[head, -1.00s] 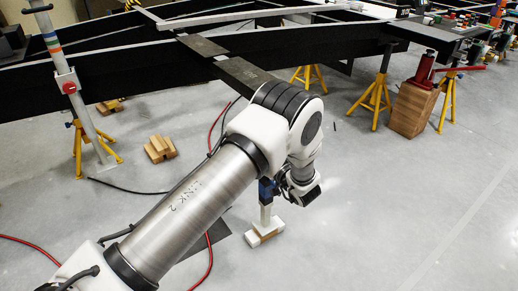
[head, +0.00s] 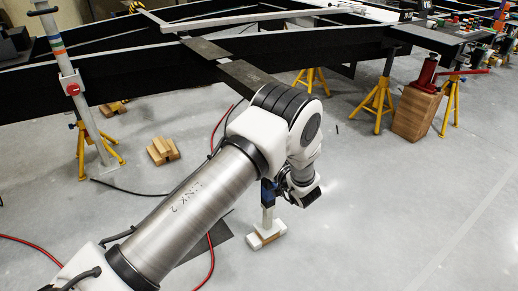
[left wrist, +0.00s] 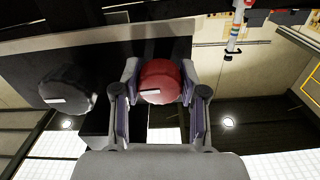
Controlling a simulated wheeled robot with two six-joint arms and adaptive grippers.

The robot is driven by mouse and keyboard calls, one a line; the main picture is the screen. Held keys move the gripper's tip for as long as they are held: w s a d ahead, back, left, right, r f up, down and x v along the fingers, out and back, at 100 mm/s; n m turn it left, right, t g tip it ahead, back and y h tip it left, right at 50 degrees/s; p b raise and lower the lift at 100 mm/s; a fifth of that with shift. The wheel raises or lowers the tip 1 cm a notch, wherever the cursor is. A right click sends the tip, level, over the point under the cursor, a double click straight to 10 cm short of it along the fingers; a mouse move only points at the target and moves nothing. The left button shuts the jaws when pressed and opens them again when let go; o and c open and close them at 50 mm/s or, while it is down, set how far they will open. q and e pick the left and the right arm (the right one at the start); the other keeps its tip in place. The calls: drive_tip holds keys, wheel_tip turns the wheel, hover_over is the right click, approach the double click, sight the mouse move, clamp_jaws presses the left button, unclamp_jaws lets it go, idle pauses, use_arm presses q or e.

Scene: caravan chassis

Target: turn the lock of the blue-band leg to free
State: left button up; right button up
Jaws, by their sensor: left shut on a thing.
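The blue-band leg (head: 267,214) stands below the chassis, its foot on a white-and-wood block (head: 267,238). Its blue part (head: 267,189) shows just left of my wrist; my arm hides its upper part. In the left wrist view my left gripper (left wrist: 159,88) is shut on a round red lock knob (left wrist: 160,76), one finger on each side. A short white mark on the knob lies nearly level in that view. A black knob (left wrist: 66,88) with a white mark sits to its left, apart from the fingers. My right gripper is not in view.
Black chassis beams (head: 180,65) cross above. Another leg (head: 67,78), with coloured bands and a red knob, stands at left by a yellow stand (head: 82,150). Wood blocks (head: 163,150) and red hoses lie on the floor.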

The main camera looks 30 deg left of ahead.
use_arm(q)
drive_tip(key=n, duration=0.3)
drive_tip(key=shift+n, duration=0.3)
drive_tip(key=n, duration=0.4)
drive_tip(key=shift+n, duration=0.3)
drive_tip(key=n, duration=0.4)
drive_tip(key=shift+w+n+b, duration=0.1)
drive_tip(key=shift+n+b, duration=0.2)
drive_tip(key=shift+b, duration=0.1)
drive_tip(key=shift+r+n+b, duration=0.1)
drive_tip(key=shift+n+b, duration=0.45)
drive_tip(key=shift+n, duration=1.55)
drive_tip(key=o, duration=1.2)
drive_tip(key=shift+c, duration=0.2)
